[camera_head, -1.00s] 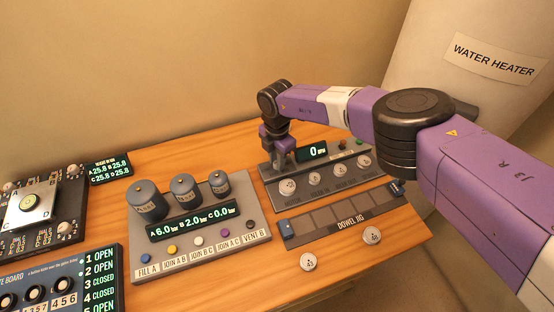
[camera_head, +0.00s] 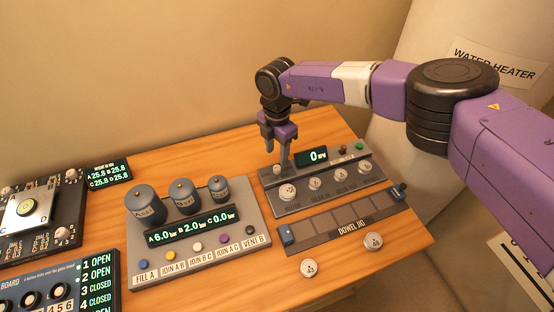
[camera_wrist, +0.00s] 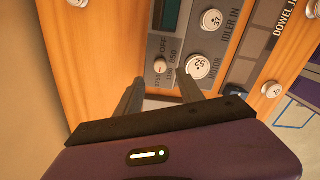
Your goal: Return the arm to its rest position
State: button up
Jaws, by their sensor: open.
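My purple arm reaches in from the right in the head view, bent at its dark joints. My gripper (camera_head: 279,142) hangs pointing down over the left back corner of the gear panel (camera_head: 266,182), just above a small knob (camera_head: 277,169). In the wrist view its two fingers (camera_wrist: 160,95) are spread apart with nothing between them. Beyond them lie the selector knob (camera_wrist: 160,66) and the white disc (camera_wrist: 203,64) numbered 52 by the word MOTOR. The fingers look clear of the knob, though the exact gap is hard to tell.
The panel display (camera_head: 312,157) reads 0. The dowel jig (camera_head: 345,222) lies in front, with loose white discs (camera_head: 309,268) near it. A panel with three grey tanks (camera_head: 184,193) stands left. The water heater (camera_head: 470,55) rises behind my arm. The air above the table is free.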

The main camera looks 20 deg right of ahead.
jog(key=shift+r, duration=0.6)
